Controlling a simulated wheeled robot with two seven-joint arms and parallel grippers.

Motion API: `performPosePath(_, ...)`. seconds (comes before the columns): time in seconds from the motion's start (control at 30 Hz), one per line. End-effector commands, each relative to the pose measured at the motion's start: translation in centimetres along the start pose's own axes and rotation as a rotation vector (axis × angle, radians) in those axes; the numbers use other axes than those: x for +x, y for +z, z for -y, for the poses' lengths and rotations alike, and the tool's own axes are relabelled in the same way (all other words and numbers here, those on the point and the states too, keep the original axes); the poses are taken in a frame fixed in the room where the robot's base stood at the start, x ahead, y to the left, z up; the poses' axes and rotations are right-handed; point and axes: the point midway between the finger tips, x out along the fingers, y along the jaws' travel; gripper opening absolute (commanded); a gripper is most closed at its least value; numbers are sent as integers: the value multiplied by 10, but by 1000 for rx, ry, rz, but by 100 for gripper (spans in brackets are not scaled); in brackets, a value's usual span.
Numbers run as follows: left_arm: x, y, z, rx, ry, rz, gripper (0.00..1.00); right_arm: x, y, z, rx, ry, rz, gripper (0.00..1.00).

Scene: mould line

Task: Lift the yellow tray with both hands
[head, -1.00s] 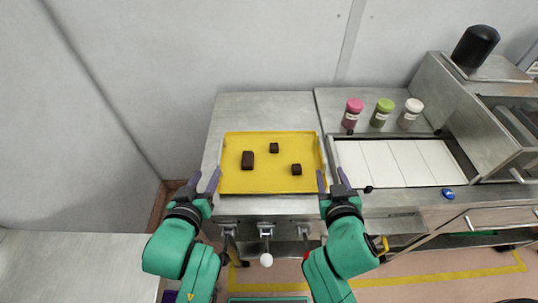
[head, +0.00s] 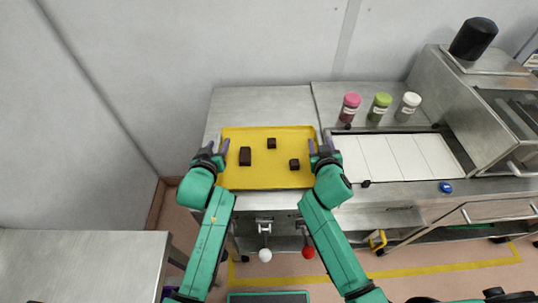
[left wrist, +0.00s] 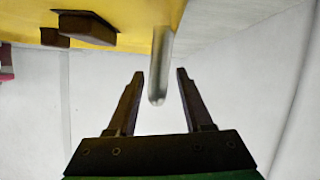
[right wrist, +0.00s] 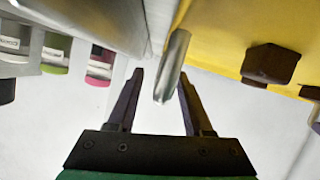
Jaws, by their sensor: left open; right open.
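The yellow tray (head: 265,178) lies on the steel table with three dark brown blocks on it, one of them a larger block (head: 245,156). My left gripper (head: 217,150) is open at the tray's left side. In the left wrist view a metal handle (left wrist: 159,75) on the tray's side points in between the open fingers (left wrist: 158,80). My right gripper (head: 320,148) is open at the tray's right side. In the right wrist view another metal handle (right wrist: 171,70) reaches between its open fingers (right wrist: 160,80). Neither gripper is closed on a handle.
The steel table (head: 260,103) has bare room behind the tray. To the right are jars with pink (head: 350,106), green (head: 380,106) and white (head: 409,106) lids, a panel of white tiles (head: 395,158) and a steel machine (head: 490,110). A wall stands behind.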

Motion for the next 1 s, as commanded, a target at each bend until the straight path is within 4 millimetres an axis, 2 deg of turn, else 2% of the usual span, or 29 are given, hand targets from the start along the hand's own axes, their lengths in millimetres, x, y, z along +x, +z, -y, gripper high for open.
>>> performPosePath(0.27,2,0,0,0,0,-1,51,2,0,0,1,0,-1,51)
performPosePath(0.37,2,0,0,0,0,0,17,2,0,0,1,0,-1,16)
performPosePath(0.4,2,0,0,0,0,0,1,2,0,0,1,0,0,1)
performPosePath(1.0,2,0,0,1,-1,1,0,2,0,0,1,0,1,0)
